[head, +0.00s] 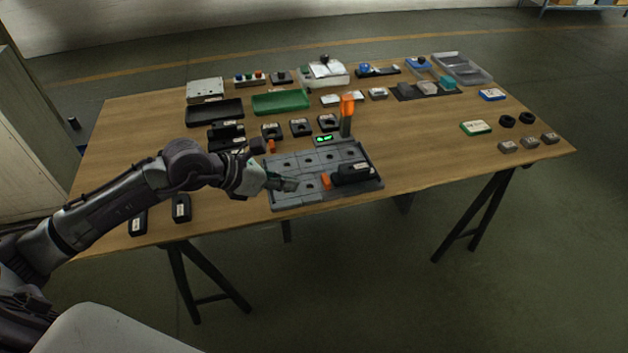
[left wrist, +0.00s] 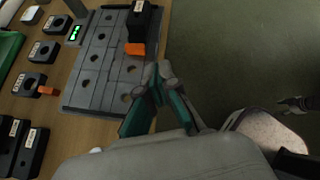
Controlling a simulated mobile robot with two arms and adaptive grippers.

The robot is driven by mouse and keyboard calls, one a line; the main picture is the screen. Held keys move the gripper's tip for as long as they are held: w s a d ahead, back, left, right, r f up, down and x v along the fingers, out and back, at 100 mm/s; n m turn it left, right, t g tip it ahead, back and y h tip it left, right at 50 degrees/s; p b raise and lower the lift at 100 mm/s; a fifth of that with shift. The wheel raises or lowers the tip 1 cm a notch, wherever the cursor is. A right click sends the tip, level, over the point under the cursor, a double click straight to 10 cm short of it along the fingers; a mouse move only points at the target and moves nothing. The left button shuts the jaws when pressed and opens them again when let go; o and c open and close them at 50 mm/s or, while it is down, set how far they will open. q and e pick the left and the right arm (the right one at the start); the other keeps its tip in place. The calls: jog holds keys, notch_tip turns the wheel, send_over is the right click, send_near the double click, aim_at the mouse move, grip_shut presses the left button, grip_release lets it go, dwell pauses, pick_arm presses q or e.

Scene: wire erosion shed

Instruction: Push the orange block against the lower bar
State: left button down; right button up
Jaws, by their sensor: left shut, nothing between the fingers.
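A small orange block (head: 326,183) sits on the grey slotted plate (head: 288,201), at the left end of a black block (head: 352,172). In the left wrist view the orange block (left wrist: 134,49) lies against or very close to the end of the black block (left wrist: 143,22). My left gripper (head: 292,185) is shut and empty, low over the plate, left of the orange block and apart from it. In the left wrist view its fingertips (left wrist: 158,72) are close to the orange block. I cannot clearly pick out the lower bar.
A post with an orange top (head: 347,105) and a green-lit display (head: 323,139) stand at the plate's back edge. Several black holders (head: 301,127) stand behind it. A green tray (head: 281,102) lies farther back.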

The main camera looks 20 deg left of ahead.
pick_arm(q)
jog(key=a+f+y, duration=0.1)
jog(key=a+y, duration=0.1)
jog(key=a, duration=0.2)
jog(key=p, duration=0.1)
send_near(323, 184)
notch_tip(323, 184, down, 3)
jog(key=shift+s+f+m, duration=0.1)
jog(key=shift+f+m, duration=0.1)
jog(key=shift+m, duration=0.1)
jog(key=w, duration=0.1)
jog(key=w+d, duration=0.2)
jog(key=shift+f+p, duration=0.3)
jog(key=shift+p, duration=0.05)
jog(key=shift+w+d+f, duration=0.1)
jog(key=shift+w+d, duration=0.2)
jog(key=shift+w, duration=0.05)
pick_arm(e)
jog(key=shift+a+r, duration=0.25)
jog(key=shift+r, duration=0.7)
